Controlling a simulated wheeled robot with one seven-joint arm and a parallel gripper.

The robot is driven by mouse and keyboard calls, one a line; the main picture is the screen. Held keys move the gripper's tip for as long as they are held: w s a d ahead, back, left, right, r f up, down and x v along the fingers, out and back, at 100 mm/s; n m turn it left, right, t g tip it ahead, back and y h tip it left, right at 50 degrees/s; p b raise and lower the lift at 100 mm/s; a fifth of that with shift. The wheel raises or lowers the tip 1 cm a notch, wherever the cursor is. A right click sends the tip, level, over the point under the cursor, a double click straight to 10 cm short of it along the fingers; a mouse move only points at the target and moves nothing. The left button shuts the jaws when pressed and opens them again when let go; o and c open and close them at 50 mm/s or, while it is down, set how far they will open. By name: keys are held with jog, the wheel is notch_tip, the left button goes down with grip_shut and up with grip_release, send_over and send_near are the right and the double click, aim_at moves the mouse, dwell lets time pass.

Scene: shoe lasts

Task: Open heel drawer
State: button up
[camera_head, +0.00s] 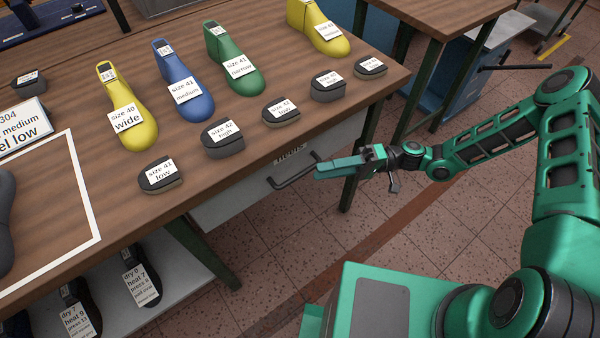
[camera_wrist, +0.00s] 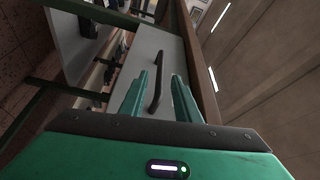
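The heel drawer (camera_head: 258,178) is a light grey front under the wooden bench top, with a partly hidden label that seems to read "heels". It looks shut. Its dark bar handle (camera_head: 292,176) sticks out from the front. In the wrist view the drawer front (camera_wrist: 140,62) lies ahead, and the handle (camera_wrist: 157,82) shows between my fingers. My green gripper (camera_head: 322,170) is at the right end of the handle. In the wrist view my gripper (camera_wrist: 158,88) has its two fingers apart, with a gap on each side of the handle's near part. No firm contact shows.
The wooden bench (camera_head: 75,140) carries yellow, blue and green shoe lasts and several small grey heel blocks near its front edge. Dark lasts with tags stand on a low shelf (camera_head: 190,278). A bench leg (camera_head: 352,180) stands right of the drawer. The tiled floor in front is clear.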

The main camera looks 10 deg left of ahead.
aim_at(299, 174)
jog(key=x, duration=0.7)
jog(key=shift+s+a, duration=0.25)
jog(key=shift+a, duration=0.1)
grip_shut()
